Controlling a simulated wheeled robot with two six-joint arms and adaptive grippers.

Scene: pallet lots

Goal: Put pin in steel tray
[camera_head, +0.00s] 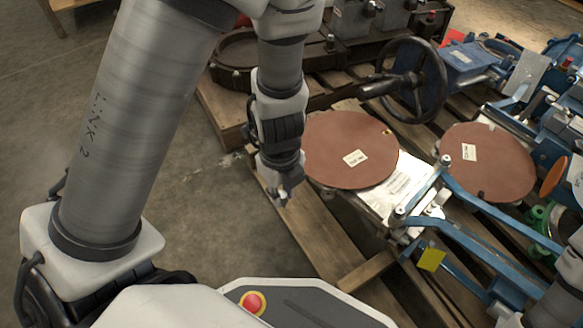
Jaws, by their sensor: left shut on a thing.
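My left gripper (283,196) hangs down in the middle of the view, just left of the nearer brown disc. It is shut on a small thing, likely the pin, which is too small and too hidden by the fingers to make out. The gripper is over the left edge of the wooden pallet (318,232). I cannot pick out a steel tray with certainty; a bare silver metal plate (398,188) shows beside and partly under the nearer disc. My right gripper does not show.
Two brown round discs with labels, the nearer (340,135) and the farther (500,178), sit among blue machine frames (490,250). A black handwheel (440,80) stands behind. Bare concrete floor (215,225) lies left of the pallet.

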